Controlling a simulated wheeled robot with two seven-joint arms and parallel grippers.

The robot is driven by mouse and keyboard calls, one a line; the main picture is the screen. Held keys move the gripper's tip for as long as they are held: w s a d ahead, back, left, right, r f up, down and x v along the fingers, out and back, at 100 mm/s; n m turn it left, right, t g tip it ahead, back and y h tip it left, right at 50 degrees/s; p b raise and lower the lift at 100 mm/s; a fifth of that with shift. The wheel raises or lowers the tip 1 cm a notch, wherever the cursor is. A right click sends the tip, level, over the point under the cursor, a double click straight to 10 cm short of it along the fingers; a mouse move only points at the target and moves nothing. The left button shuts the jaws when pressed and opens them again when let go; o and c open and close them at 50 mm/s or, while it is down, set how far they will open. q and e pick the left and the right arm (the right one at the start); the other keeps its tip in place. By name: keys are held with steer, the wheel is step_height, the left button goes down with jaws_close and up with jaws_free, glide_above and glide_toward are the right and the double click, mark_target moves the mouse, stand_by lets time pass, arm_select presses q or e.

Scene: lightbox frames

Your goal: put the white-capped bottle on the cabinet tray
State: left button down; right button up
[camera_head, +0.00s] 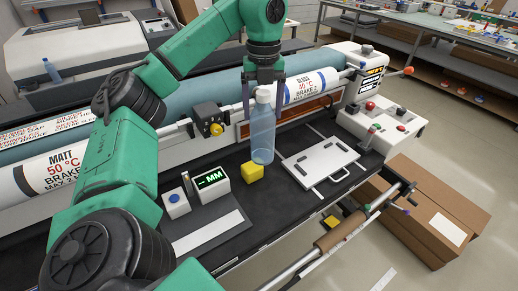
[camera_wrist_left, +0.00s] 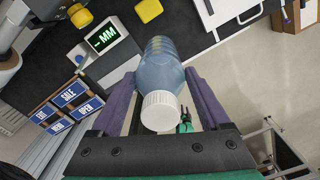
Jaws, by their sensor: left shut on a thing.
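The white-capped bottle (camera_head: 262,135) is translucent blue and upright in the head view. My left gripper (camera_head: 264,90) comes down from above and is shut on its upper part. In the left wrist view the purple fingers stand on both sides of the bottle (camera_wrist_left: 166,66), with its white cap (camera_wrist_left: 160,111) towards the camera. I cannot tell whether its base touches the black surface.
A yellow block (camera_head: 252,172) sits close to the bottle's base. A green-lit display box (camera_head: 209,185) and a blue-button box (camera_head: 175,202) stand to its left. The large roller machine (camera_head: 60,172) runs behind. A control box (camera_head: 380,122) with red knobs stands right of the tray.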

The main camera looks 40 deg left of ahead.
mark_target(268, 152)
arm_select(q)
steer(key=d+f+b, duration=0.1)
steer(key=f+b, duration=0.1)
steer(key=f, duration=0.1)
steer(key=w+d+f+b, duration=0.1)
steer(key=f, duration=0.3)
steer(key=w+d+f+b, duration=0.1)
steer(key=f+b, duration=0.1)
steer(key=f, duration=0.1)
steer(key=shift+f+b, duration=0.35)
steer(key=f, duration=0.1)
steer(key=a+f+p, duration=0.1)
steer(key=f, duration=0.1)
steer(key=shift+s+a+f, duration=0.25)
steer(key=shift+s+f, duration=0.15)
steer(key=f, duration=0.2)
steer(key=f+p, duration=0.1)
steer(key=f, duration=0.1)
steer(key=shift+w+d, duration=0.2)
steer(key=shift+d, duration=0.1)
arm_select(e)
step_height(268, 152, down, 5)
steer(key=w+d, duration=0.1)
steer(key=d, duration=0.2)
steer(key=shift+f, duration=0.2)
arm_select(q)
steer(key=shift+f, duration=0.1)
